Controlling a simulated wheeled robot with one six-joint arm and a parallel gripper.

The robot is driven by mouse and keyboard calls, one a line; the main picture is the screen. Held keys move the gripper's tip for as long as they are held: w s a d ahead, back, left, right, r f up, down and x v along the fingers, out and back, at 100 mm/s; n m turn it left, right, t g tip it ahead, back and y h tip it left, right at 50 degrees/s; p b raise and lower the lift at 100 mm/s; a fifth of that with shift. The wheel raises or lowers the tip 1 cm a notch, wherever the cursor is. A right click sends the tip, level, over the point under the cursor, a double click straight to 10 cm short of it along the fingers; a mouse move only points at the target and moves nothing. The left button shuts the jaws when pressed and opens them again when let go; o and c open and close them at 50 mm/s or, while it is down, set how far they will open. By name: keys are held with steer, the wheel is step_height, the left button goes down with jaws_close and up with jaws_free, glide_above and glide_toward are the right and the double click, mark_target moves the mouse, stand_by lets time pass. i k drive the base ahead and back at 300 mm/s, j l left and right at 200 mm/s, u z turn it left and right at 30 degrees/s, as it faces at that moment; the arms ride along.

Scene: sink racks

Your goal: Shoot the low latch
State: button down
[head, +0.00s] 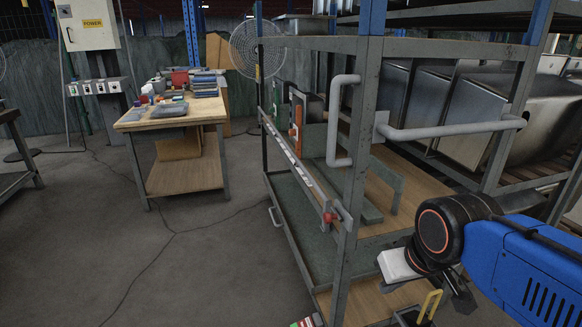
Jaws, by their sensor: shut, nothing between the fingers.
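A flat lettered bar (290,160) runs along the near side of a grey steel rack (360,140). A red knob (329,217) sits at its near end, by the front post. I cannot tell which fitting is the low latch, or whether its bolt is shot. My gripper (462,299) is at the lower right, below my black wrist joint, right of the red knob and apart from it. It looks shut and empty, and its fingers are small and dark in this view.
Grey tube handles (343,120) stick out from the rack's front post. A yellow loop (430,306) stands low near my gripper. Steel sinks (478,115) fill the rack at the right. A wooden workbench (172,120) stands at the back left. The floor at the left is open.

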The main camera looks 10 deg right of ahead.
mark_target(327, 217)
steer(key=k+j, duration=0.2)
steer(key=j, duration=0.15)
steer(key=k+j, duration=0.2)
steer(key=j, duration=0.15)
steer(key=k+j+u, duration=0.1)
steer(key=j, duration=0.25)
steer(key=k, duration=0.05)
